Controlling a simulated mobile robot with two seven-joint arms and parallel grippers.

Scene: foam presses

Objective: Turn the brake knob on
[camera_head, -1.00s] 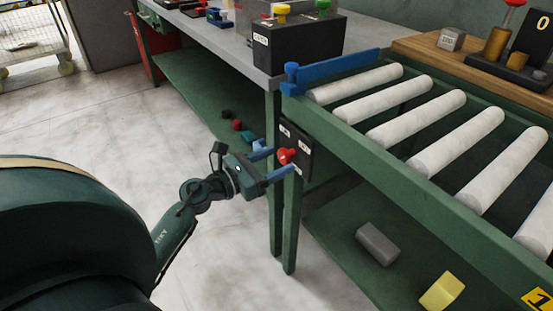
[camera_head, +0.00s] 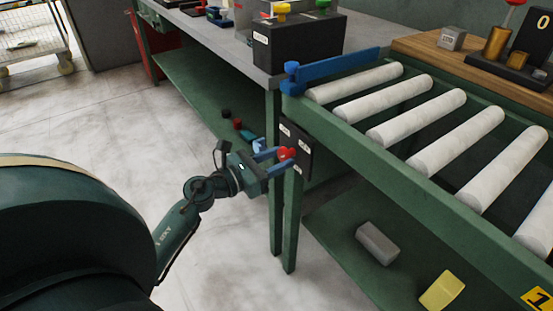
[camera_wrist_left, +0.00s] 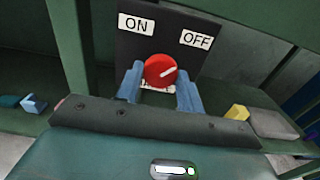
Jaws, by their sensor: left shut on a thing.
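The red brake knob (camera_head: 287,153) sits on a dark panel (camera_head: 298,162) at the near left end of the roller conveyor. In the left wrist view the knob (camera_wrist_left: 160,70) lies between the ON label (camera_wrist_left: 136,24) at upper left and the OFF label (camera_wrist_left: 197,40) at upper right. Its white pointer line slants up to the right, roughly toward the OFF side. My left gripper (camera_head: 279,160) is shut on the knob, with one blue finger on each side. The white marking below the knob is partly hidden. My right gripper is not in view.
The green conveyor frame with white rollers (camera_head: 395,107) and a blue stop bar (camera_head: 335,70) is above the panel. A green table leg (camera_head: 291,225) stands just below. A grey block (camera_head: 377,243) and a yellow block (camera_head: 441,291) lie on the lower shelf.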

